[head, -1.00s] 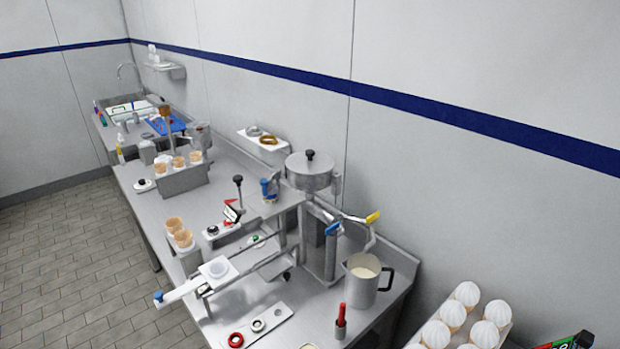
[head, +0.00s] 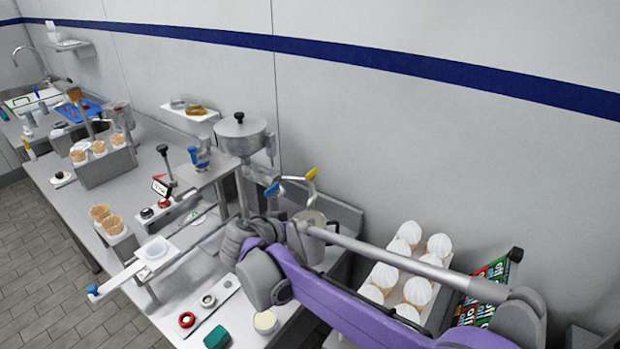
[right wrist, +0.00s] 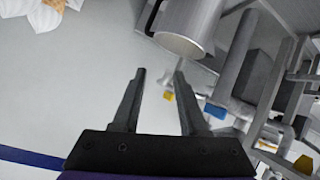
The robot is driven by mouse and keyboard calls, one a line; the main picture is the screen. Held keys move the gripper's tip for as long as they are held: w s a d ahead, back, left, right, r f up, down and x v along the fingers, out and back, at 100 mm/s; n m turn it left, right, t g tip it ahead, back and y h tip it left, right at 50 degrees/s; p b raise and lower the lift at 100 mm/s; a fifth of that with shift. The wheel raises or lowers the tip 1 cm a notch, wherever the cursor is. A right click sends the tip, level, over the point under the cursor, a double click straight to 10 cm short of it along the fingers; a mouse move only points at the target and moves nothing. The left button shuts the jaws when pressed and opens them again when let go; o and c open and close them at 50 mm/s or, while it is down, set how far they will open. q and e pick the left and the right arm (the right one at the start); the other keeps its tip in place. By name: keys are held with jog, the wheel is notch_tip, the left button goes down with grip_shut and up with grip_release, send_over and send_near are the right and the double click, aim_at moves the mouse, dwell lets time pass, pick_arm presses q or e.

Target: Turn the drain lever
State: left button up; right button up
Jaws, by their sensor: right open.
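A yellow-handled lever (head: 311,173) and a blue-handled lever (head: 272,189) stick out from the pipework below the round metal hopper (head: 241,135). No label shows which is the drain lever. In the right wrist view, my open, empty right gripper (right wrist: 160,78) has a small yellow end (right wrist: 168,96) between its fingers, apart from them and apparently beyond. A blue handle (right wrist: 215,111) lies just right of the fingers. My right arm crosses the head view from the lower right; its fingers are not clear there. My left gripper is not in view.
A metal jug (right wrist: 190,25) hangs close above the fingers in the right wrist view; my arm partly covers it (head: 312,222) in the head view. White-topped cones (head: 405,268) stand to the right. The wall is behind the levers.

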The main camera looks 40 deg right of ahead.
aim_at(306, 175)
jog(key=w+d+r+m+h+b, duration=0.2)
jog(key=w+d+m+h, duration=0.3)
jog(key=w, duration=0.5)
jog(key=shift+h, duration=0.5)
jog(key=x, duration=0.3)
jog(key=p+x, duration=0.1)
jog(key=x, duration=0.5)
jog(key=shift+w+d+r, duration=0.2)
jog(key=shift+w+d, duration=0.05)
jog(key=shift+w, duration=0.25)
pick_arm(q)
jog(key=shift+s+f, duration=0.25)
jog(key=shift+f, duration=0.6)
pick_arm(e)
grip_shut()
